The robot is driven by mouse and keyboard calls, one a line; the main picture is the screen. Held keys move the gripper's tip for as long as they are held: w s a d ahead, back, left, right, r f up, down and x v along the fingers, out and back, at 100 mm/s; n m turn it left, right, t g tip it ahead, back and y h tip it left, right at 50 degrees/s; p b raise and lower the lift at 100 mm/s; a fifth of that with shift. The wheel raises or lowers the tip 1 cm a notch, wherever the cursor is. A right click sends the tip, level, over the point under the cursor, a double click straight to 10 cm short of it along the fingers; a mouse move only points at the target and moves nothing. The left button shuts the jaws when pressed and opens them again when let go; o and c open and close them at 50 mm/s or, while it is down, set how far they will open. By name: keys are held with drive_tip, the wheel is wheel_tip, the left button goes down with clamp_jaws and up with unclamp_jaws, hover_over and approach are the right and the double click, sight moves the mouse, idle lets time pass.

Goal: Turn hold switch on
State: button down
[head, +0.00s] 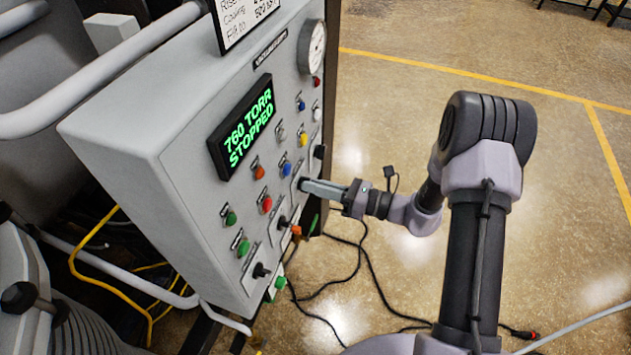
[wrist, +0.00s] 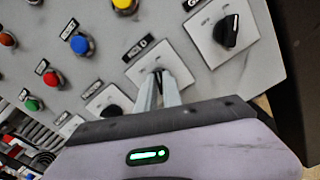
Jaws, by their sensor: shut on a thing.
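My gripper (head: 306,185) reaches the sloped grey control panel from the right, with its fingers at a black switch knob on a white plate. In the wrist view, the two fingers (wrist: 160,84) are shut on this black switch knob (wrist: 159,74), and they hide most of it. Its small label (wrist: 136,46) is too blurred to read surely, so I cannot confirm it is the hold switch. The knob's exact angle is hidden too. Another black knob (wrist: 231,32) on its own plate sits to the upper right, clear of the fingers.
The panel's display (head: 245,128) reads "760 TORR STOPPED". Coloured buttons, such as a red one (head: 266,204) and a blue one (wrist: 80,43), sit close by. A pressure gauge (head: 312,46) is at the top. Black cables (head: 360,262) lie on the floor; open floor is at right.

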drive_tip(key=shift+m, duration=0.6)
drive_tip(key=c, duration=1.5)
unclamp_jaws()
drive_tip(key=p+v, duration=0.1)
drive_tip(key=v, duration=1.6)
drive_tip(key=shift+d+p, duration=0.2)
drive_tip(key=shift+p, duration=0.15)
